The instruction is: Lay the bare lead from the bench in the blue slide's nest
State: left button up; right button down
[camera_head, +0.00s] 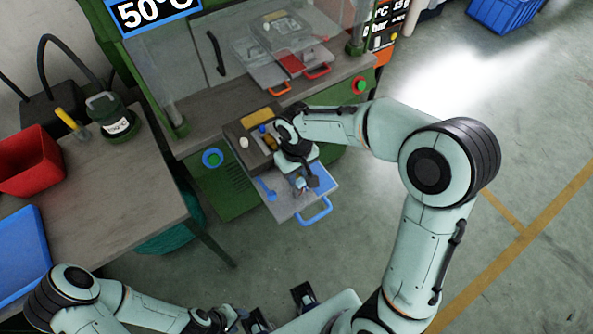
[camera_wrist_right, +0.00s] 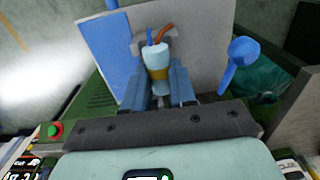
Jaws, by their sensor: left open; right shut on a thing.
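The blue slide (camera_head: 327,180) is a pale plate with a blue loop handle, pulled out from the green machine. It fills the back of the right wrist view (camera_wrist_right: 208,55). My right gripper (camera_head: 301,184) is over this plate. In the wrist view its fingers (camera_wrist_right: 158,92) are shut on the bare lead (camera_wrist_right: 155,57), a pale cylinder with an amber band and blue and brown wires. A grey nest-like part (camera_wrist_right: 142,44) shows just behind the lead; I cannot tell whether they touch. My left gripper (camera_head: 280,308) is open and empty at the bottom edge, away from the slide.
A blue knob (camera_head: 265,188) stands on the slide's left side. A tray block (camera_head: 240,133) with small parts is behind it. The bench (camera_head: 110,195) at left carries a red bin (camera_head: 30,163) and a blue tray (camera_head: 20,255).

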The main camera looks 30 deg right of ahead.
dwell(0.3)
jog(key=c, duration=0.8)
grip_release()
jog(key=shift+r, duration=0.1)
pick_arm(q)
jog(key=shift+w+r+p, duration=0.3)
jog(key=shift+r+p, duration=0.15)
jog(key=shift+r, duration=0.05)
jog(key=shift+w+r+p, duration=0.25)
jog(key=shift+r+p, duration=0.15)
jog(key=shift+r, duration=0.05)
pick_arm(e)
notch_tip(320, 180, up, 13)
jog(key=shift+r, duration=0.15)
